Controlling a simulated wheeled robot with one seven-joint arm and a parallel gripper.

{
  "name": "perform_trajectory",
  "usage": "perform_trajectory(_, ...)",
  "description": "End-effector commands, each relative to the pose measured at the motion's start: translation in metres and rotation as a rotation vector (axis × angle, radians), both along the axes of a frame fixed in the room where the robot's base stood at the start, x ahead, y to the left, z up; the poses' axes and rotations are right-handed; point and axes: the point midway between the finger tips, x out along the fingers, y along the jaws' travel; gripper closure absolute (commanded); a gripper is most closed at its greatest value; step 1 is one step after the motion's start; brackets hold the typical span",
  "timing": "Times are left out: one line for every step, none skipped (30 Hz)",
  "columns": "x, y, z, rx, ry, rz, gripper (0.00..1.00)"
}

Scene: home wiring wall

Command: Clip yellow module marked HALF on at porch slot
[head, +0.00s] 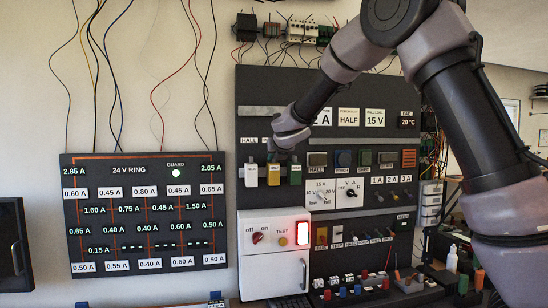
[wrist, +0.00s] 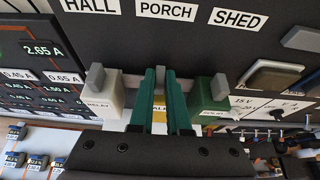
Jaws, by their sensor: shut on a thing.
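The yellow module (head: 273,175) is between the white and green modules, below the porch label (wrist: 166,11). In the wrist view the yellow module (wrist: 159,128) is mostly hidden between the green fingers of my gripper (wrist: 161,78), which is shut on it.
A white module (wrist: 107,98) is at left under HALL. A green module (wrist: 207,95) is at right under SHED. Both stand close beside my fingers. A white box with a red-lit switch (head: 303,233) is below. The 24 V ring display (head: 144,210) is at left.

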Motion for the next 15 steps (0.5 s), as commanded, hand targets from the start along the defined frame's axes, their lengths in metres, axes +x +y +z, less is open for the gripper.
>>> perform_trajectory(0.0,0.0001,0.0005,0.0,-0.001,0.0,1.0)
perform_trajectory(0.0,0.0001,0.0005,0.0,-0.001,0.0,1.0)
perform_trajectory(0.0,0.0001,0.0005,0.0,-0.001,0.0,1.0)
perform_trajectory(0.0,0.0001,0.0005,0.0,-0.001,0.0,1.0)
perform_trajectory(0.0,0.0001,0.0005,0.0,-0.001,0.0,1.0)
perform_trajectory(0.0,0.0001,0.0005,0.0,-0.001,0.0,0.78)
perform_trajectory(0.0,0.0001,0.0005,0.0,-0.001,0.0,0.66)
perform_trajectory(0.0,0.0001,0.0004,0.0,-0.001,0.0,0.55)
perform_trajectory(0.0,0.0001,0.0004,0.0,-0.001,0.0,0.5)
perform_trajectory(0.0,0.0001,0.0004,0.0,0.0,0.0,0.5)
perform_trajectory(0.0,0.0001,0.0004,0.0,0.0,0.0,0.5)
perform_trajectory(0.0,0.0001,0.0004,0.0,0.0,0.0,0.5)
perform_trajectory(-0.0001,0.0001,0.0004,0.0,0.0,0.0,0.5)
perform_trajectory(-0.0001,0.0001,0.0004,0.0,0.0,0.0,0.5)
perform_trajectory(-0.0001,0.0001,0.0004,0.0,0.0,0.0,0.5)
